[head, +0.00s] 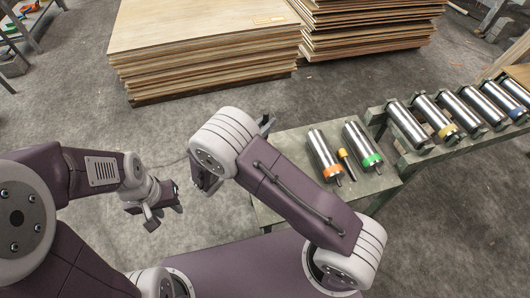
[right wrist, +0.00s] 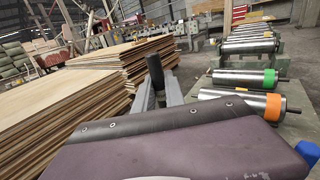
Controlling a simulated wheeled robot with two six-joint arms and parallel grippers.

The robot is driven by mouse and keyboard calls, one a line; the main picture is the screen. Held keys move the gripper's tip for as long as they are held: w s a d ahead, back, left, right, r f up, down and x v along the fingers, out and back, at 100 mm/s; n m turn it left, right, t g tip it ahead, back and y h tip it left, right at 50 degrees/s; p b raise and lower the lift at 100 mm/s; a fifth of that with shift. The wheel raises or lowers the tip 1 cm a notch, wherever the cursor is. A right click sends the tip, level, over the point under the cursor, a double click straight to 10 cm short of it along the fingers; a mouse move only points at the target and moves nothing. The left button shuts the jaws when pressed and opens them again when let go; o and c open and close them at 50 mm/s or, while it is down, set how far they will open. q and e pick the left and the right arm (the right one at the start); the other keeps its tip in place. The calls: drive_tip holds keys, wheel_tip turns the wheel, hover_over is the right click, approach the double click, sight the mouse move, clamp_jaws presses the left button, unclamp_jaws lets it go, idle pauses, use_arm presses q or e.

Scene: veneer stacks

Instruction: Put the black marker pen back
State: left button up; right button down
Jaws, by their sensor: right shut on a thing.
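My right gripper (head: 265,124) shows only partly in the head view, behind the pale wrist of my right arm. In the right wrist view its grey fingers (right wrist: 160,96) are shut on a dark upright cylinder, which looks like the black marker pen (right wrist: 154,71). The fingers hide its lower part. In the head view the pen is hidden behind my arm. My left gripper (head: 163,211) is open and empty, low at the left, with its fingers apart.
A grey-green table (head: 287,143) bears an orange-collared roller (head: 321,150), a green-collared roller (head: 358,142) and a thin yellow-topped tool (head: 344,160). A conveyor (head: 412,162) with several rollers adjoins at right. Veneer stacks (head: 205,50) stand behind, with bare floor between.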

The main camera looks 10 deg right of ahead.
wheel_tip(320, 180, down, 9)
drive_tip(key=b, duration=0.3)
drive_tip(key=shift+r, duration=0.2)
drive_tip(key=c, duration=1.4)
unclamp_jaws()
